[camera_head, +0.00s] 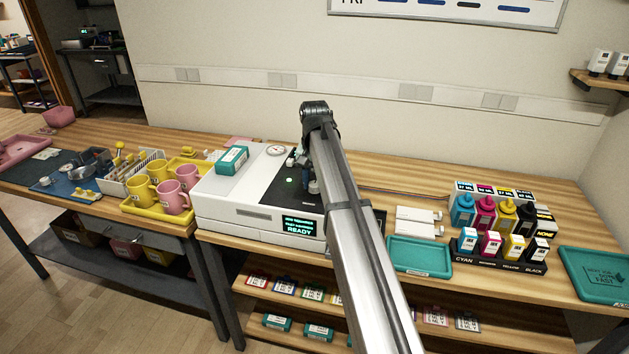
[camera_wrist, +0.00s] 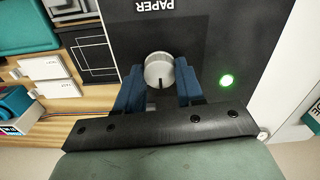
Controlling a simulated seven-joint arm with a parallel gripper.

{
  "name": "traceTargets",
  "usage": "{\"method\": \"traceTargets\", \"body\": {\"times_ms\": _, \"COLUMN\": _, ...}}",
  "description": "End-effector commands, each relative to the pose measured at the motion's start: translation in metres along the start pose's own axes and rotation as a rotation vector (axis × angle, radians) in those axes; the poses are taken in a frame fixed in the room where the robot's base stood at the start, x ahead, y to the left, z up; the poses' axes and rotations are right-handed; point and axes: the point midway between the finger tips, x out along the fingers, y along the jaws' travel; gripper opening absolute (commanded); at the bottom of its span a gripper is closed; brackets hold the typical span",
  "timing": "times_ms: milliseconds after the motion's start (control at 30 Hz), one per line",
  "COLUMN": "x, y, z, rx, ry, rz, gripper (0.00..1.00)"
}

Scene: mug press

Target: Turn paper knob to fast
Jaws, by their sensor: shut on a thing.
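The paper knob (camera_wrist: 158,70) is a round silver knob with a dark pointer line, on the black panel (camera_wrist: 200,40) beside the word PAPER. In the wrist view its pointer line faces the bottom of the picture. My gripper (camera_wrist: 159,88) has one blue finger on each side of the knob and is shut on it. In the head view my gripper (camera_head: 308,176) is over the black top of the white printer (camera_head: 240,200), and my arm hides part of that top. The printer's screen (camera_head: 299,226) reads READY. The knob's setting labels are hidden or not readable.
A green light (camera_wrist: 227,81) glows on the panel near the knob. A teal box (camera_head: 232,160) stands on the printer. A yellow tray (camera_head: 150,208) with mugs is at left. A teal tray (camera_head: 420,257) and ink bottles (camera_head: 485,212) are at right.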

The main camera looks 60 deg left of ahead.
Motion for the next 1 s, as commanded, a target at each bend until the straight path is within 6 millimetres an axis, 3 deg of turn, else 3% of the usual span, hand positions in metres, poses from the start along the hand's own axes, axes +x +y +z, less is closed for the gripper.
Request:
{"method": "traceTargets", "body": {"times_ms": 300, "x": 0.0, "y": 0.0, "z": -0.001, "rx": -0.001, "ry": 0.001, "rz": 0.0, "gripper": 0.63}}
{"method": "traceTargets", "body": {"times_ms": 633, "x": -0.006, "y": 0.0, "z": -0.001, "rx": -0.001, "ry": 0.002, "rz": 0.0, "gripper": 0.63}}
{"method": "traceTargets", "body": {"times_ms": 767, "x": -0.021, "y": 0.0, "z": -0.001, "rx": -0.001, "ry": 0.003, "rz": -0.001, "gripper": 0.63}}
{"method": "traceTargets", "body": {"times_ms": 1000, "x": -0.067, "y": -0.001, "z": -0.002, "rx": -0.001, "ry": 0.003, "rz": -0.001, "gripper": 0.63}}
